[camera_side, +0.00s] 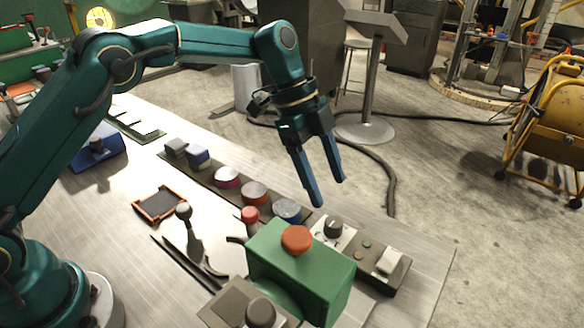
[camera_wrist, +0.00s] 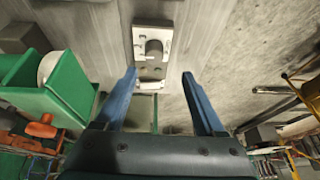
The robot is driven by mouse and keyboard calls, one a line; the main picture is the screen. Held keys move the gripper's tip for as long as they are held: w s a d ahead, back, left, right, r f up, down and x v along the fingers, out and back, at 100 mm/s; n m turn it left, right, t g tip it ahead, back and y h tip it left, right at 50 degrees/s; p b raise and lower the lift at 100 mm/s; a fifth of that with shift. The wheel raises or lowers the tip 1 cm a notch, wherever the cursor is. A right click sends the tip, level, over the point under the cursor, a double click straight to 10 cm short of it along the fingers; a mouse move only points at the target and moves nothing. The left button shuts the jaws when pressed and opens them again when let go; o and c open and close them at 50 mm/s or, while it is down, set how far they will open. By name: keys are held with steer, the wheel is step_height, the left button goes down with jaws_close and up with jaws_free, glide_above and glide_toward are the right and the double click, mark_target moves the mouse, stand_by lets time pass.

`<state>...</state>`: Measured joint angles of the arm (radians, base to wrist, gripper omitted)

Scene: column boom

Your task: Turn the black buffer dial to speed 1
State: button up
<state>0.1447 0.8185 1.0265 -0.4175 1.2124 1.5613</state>
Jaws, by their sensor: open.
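The black buffer dial (camera_side: 333,226) sits on a white marked plate (camera_side: 322,238) near the right end of the bench, just behind the green machine. In the wrist view the dial (camera_wrist: 154,50) is a dark knob on its pale plate (camera_wrist: 139,38), ahead of the fingers. My gripper (camera_side: 328,190) is open and empty, with its blue fingers pointing down above the dial and apart from it. In the wrist view the fingertips (camera_wrist: 158,75) stand to either side of the dial's line. The marks and the dial's setting are too small to read.
The green machine (camera_side: 300,275) with an orange-red knob (camera_side: 297,240) on top stands close in front of the dial. A pale rocker switch (camera_side: 389,261) is to its right. Several round tins, including a red-topped one (camera_side: 254,193), line up to its left.

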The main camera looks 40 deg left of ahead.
mark_target(332, 221)
steer(key=shift+g, duration=0.3)
steer(key=shift+s+a+x, duration=0.1)
steer(key=shift+x, duration=1.1)
steer(key=shift+s+a+x, duration=0.1)
steer(key=shift+s+x, duration=0.05)
steer(key=shift+x, duration=1)
steer(key=shift+s+a+x, duration=0.1)
steer(key=shift+x, duration=1.1)
steer(key=shift+f, duration=0.15)
jaws_close()
